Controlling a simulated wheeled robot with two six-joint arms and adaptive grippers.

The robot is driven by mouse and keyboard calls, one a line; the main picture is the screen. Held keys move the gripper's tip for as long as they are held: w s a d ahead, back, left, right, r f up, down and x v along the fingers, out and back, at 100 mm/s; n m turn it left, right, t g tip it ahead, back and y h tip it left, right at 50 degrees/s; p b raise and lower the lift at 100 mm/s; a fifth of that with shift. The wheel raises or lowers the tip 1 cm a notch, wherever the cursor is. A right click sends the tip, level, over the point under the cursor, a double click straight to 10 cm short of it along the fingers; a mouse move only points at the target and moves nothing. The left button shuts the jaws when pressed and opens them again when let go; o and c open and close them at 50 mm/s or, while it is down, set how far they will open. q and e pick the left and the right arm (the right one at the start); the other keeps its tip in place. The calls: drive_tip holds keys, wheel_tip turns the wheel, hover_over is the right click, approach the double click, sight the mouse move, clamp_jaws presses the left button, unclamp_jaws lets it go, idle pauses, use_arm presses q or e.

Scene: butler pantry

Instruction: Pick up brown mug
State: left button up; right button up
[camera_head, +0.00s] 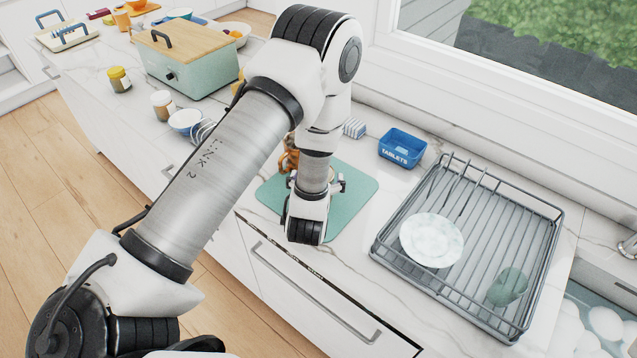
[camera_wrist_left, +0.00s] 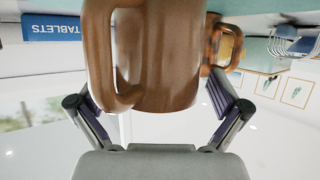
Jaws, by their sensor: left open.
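A brown mug (camera_wrist_left: 165,55) fills the top middle of the left wrist view, close in front of my left gripper (camera_wrist_left: 152,100), its handle toward the picture's left. The open fingers stand on either side of it; I cannot tell whether they touch it. A second brown mug (camera_wrist_left: 222,45) shows partly behind it at right. In the head view, my left gripper (camera_head: 317,184) is low over the teal mat (camera_head: 355,185) and hides most of what is there. Part of a brown mug (camera_head: 289,158) shows just left of it. My right gripper is not in view.
A dark dish rack (camera_head: 395,258) with a white plate (camera_head: 432,240) and a green cup (camera_head: 508,287) stands at right. A blue tablets box (camera_head: 402,148) is behind the mat.

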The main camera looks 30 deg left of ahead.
use_arm(q)
drive_tip(key=shift+w+f, duration=0.1)
drive_tip(key=shift+w, duration=0.05)
drive_tip(key=shift+d, duration=0.1)
drive_tip(key=shift+s+d+r, duration=0.1)
drive_tip(key=shift+s+r, duration=0.15)
drive_tip(key=c, duration=0.4)
drive_tip(key=shift+s, duration=0.1)
drive_tip(key=c, duration=0.9)
drive_tip(key=shift+c, duration=0.2)
drive_tip(key=shift+r, duration=0.1)
